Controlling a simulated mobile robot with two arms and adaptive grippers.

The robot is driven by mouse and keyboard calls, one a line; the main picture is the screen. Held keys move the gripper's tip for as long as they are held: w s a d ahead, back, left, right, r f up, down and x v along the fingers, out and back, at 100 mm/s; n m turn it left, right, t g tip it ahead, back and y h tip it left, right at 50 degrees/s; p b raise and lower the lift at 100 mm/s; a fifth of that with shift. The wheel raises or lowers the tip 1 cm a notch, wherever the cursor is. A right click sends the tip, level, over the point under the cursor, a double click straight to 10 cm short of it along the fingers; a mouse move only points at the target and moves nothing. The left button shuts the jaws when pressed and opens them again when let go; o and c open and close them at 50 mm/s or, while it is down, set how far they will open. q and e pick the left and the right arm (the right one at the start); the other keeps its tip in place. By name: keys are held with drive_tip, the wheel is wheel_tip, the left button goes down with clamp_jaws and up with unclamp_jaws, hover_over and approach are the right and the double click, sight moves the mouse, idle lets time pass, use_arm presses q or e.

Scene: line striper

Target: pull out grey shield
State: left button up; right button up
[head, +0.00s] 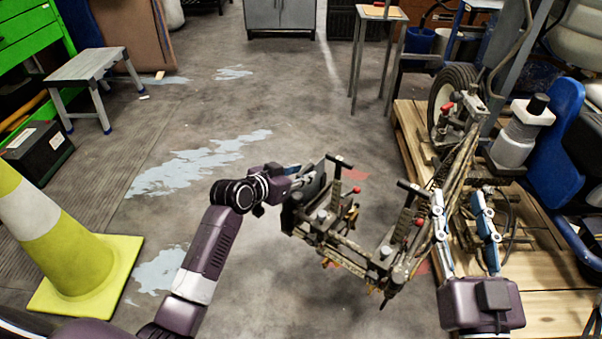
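The line striper's front frame (385,258) reaches out over the floor from the right, with T-handles and red knobs. A dark grey plate, which looks like the grey shield (292,212), stands at the frame's left end. My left gripper (304,171) is at the upper edge of this plate, coming from the left. Its fingers are mostly hidden, and I cannot tell whether they grip the plate. My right gripper (458,200) points away from me beside the frame's right side. Its two blue-and-silver fingers are spread apart, with nothing clearly held between them.
The striper's wheel (447,100) and body are on a wooden pallet (545,270) at right. A yellow-green cone (85,270) stands at left, near my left arm. A grey step stool (90,70) and a tall stool (378,15) stand farther back. The middle floor is clear.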

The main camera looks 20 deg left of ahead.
use_arm(q)
drive_tip(key=shift+r, duration=0.1)
clamp_jaws()
use_arm(e)
drive_tip(key=shift+w+f, duration=0.1)
drive_tip(key=shift+f, duration=0.25)
drive_tip(key=shift+w+f+g, duration=0.1)
drive_tip(key=shift+g, duration=0.2)
use_arm(q)
drive_tip(key=shift+r, duration=0.1)
use_arm(e)
drive_tip(key=shift+f, duration=0.35)
use_arm(q)
drive_tip(key=shift+r+p, duration=0.1)
drive_tip(key=shift+p, duration=0.2)
use_arm(e)
drive_tip(key=shift+d+f+g, duration=0.15)
drive_tip(key=shift+f+g, duration=0.35)
drive_tip(key=shift+f, duration=0.2)
drive_tip(key=shift+f+h, duration=0.3)
